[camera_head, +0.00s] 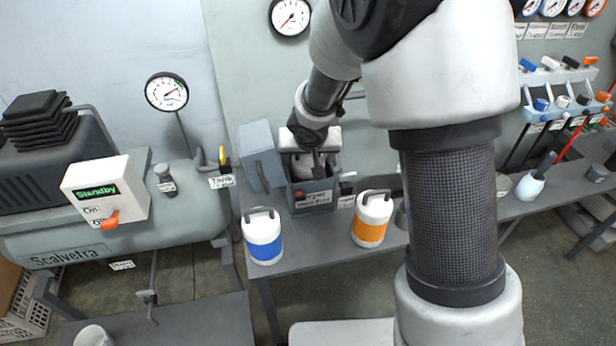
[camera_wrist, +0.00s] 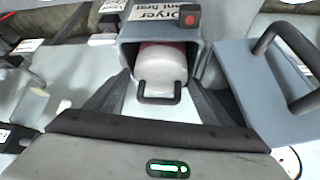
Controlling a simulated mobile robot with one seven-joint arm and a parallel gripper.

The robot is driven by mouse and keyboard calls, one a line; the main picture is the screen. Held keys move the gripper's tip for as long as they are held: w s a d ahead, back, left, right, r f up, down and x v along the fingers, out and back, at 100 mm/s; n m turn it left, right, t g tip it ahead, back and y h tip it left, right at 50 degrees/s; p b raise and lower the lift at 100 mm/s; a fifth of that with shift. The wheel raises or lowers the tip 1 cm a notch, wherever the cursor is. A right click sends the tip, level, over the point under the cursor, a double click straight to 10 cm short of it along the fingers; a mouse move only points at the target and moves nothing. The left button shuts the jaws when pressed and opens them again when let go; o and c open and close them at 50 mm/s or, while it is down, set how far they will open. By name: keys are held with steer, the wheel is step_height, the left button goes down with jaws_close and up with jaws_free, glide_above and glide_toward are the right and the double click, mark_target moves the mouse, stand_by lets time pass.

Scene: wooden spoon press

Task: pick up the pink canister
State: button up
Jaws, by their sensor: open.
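The pink canister (camera_wrist: 160,66) sits inside the open grey dryer box (camera_wrist: 126,52) in the wrist view. I see its white end with a dark handle and a pink band behind it; the rest is hidden in the box. My gripper (camera_wrist: 158,88) is open, its two dark fingers on either side of the canister's handle end, with a visible gap. Whether the fingers touch the canister I cannot tell. In the head view my gripper (camera_head: 317,160) is over the dryer box (camera_head: 312,196), and the canister there is mostly hidden.
The box's grey door (camera_head: 262,156) with a handle stands open at its left. A blue-banded canister (camera_head: 263,240) and an orange-banded canister (camera_head: 371,222) stand on the bench in front. A compressor with a standby panel (camera_head: 105,192) is further left.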

steer(key=c, duration=1.7)
steer(key=shift+r, duration=0.1)
steer(key=shift+c, duration=0.5)
